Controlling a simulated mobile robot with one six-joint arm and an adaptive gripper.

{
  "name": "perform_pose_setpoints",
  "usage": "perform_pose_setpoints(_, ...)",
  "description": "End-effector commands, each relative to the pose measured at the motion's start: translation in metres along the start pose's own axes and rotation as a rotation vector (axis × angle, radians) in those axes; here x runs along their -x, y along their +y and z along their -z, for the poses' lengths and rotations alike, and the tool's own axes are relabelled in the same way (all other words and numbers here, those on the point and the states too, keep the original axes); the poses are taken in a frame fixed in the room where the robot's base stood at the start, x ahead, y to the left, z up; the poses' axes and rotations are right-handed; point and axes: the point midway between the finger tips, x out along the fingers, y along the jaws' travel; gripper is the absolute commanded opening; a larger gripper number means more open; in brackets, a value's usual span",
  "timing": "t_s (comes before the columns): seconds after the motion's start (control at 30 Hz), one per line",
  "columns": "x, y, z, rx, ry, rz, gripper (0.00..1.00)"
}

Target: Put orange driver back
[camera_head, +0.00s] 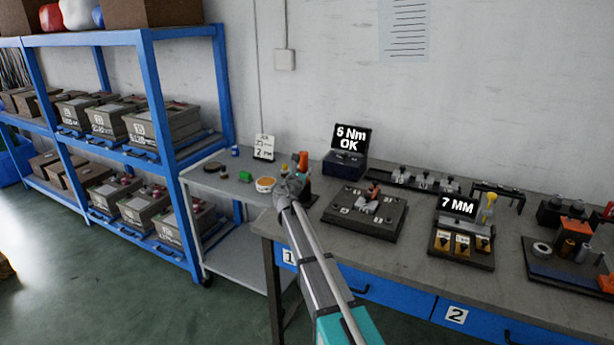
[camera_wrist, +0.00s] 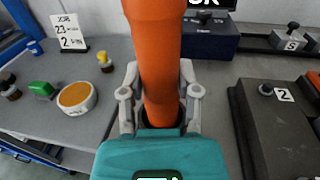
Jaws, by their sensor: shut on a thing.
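The orange driver (camera_wrist: 155,60) stands large and close in the middle of the wrist view. My gripper (camera_wrist: 160,97) is shut on it, with one grey finger on each side. A dark round part shows at the driver's lower end, just in front of my gripper's teal body; I cannot tell whether it is part of the driver or a holder. In the head view the driver's orange top (camera_head: 303,158) rises behind my gripper (camera_head: 292,186), at the left end of the workbench. My gripper hides its lower part.
A display box (camera_head: 344,164) reading "5 Nm OK" and a dark fixture plate (camera_head: 363,213) stand to the right on the workbench (camera_head: 400,258). A side table (camera_head: 222,187) at left holds a round orange-filled dish (camera_head: 265,185) and a job card (camera_head: 264,147). Blue shelving (camera_head: 166,150) stands farther left.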

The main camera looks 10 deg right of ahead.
Motion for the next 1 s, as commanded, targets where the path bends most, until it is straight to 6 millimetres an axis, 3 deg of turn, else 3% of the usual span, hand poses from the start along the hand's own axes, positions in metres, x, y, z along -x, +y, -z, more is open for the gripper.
perform_pose_setpoints(0.5,0.0003,0.0005,0.0048,0.001,0.000,-0.001,0.00)
perform_pose_setpoints(0.53,0.0003,0.0006,0.0038,0.000,0.000,-0.001,0.48)
perform_pose_setpoints(0.67,0.0003,0.0006,0.0035,0.000,0.000,-0.001,0.72)
perform_pose_setpoints(0.7,0.0003,0.0007,0.0035,0.000,0.000,-0.001,0.77)
perform_pose_setpoints(1.0,0.0004,0.0007,0.0035,0.000,0.000,-0.001,0.77)
